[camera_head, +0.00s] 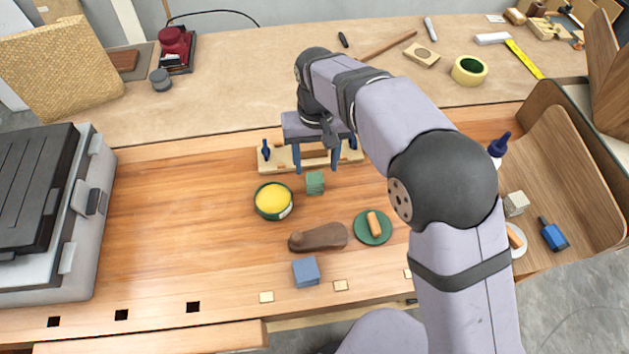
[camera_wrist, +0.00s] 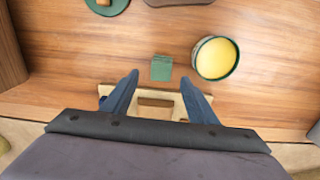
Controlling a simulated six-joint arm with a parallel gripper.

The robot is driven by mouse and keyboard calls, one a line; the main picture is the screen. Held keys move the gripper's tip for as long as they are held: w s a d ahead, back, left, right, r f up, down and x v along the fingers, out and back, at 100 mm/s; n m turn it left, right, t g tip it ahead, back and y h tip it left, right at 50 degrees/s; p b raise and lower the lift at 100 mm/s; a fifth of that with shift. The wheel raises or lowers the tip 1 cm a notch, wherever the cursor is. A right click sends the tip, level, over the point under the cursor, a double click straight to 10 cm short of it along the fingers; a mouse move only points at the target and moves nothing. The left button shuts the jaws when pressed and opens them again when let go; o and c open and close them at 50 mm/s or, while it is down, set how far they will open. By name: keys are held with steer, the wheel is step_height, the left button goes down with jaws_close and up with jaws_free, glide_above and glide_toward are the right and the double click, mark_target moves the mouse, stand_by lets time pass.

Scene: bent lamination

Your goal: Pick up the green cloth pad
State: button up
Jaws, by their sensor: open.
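The green cloth pad (camera_head: 315,183) is a small green block on the wooden bench, just right of a tin with yellow contents. In the wrist view the pad (camera_wrist: 161,68) lies just beyond the fingertips, between their lines. My gripper (camera_head: 315,169) is open and empty, its two blue-grey fingers pointing down, near the pad on the side away from the head camera. In the wrist view my gripper (camera_wrist: 160,79) shows both fingers apart, with a pale wooden frame visible between them. I cannot tell the exact fingertip height.
The tin (camera_head: 273,201) stands left of the pad. A brown shaped block (camera_head: 318,237), a blue block (camera_head: 306,272) and a green disc (camera_head: 372,228) holding an orange-brown piece lie nearer the head camera. The pale wooden frame (camera_head: 273,161) lies behind the pad.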

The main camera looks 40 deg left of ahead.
mark_target(315, 178)
steer(key=shift+s+a, duration=0.3)
steer(key=shift+a, duration=0.2)
steer(key=shift+d+f+p, duration=0.1)
steer(key=shift+f+p, duration=0.3)
steer(key=shift+f, duration=0.7)
steer(key=shift+d+f+p, duration=0.15)
steer(key=shift+f+p, duration=0.15)
steer(key=shift+p, duration=0.05)
steer(key=f+p, duration=0.1)
steer(key=f, duration=0.2)
steer(key=shift+w+d+p, duration=0.15)
steer(key=shift+d+p, duration=0.05)
steer(key=shift+p, duration=0.2)
steer(key=shift+f, duration=0.8)
steer(key=c, duration=1.1)
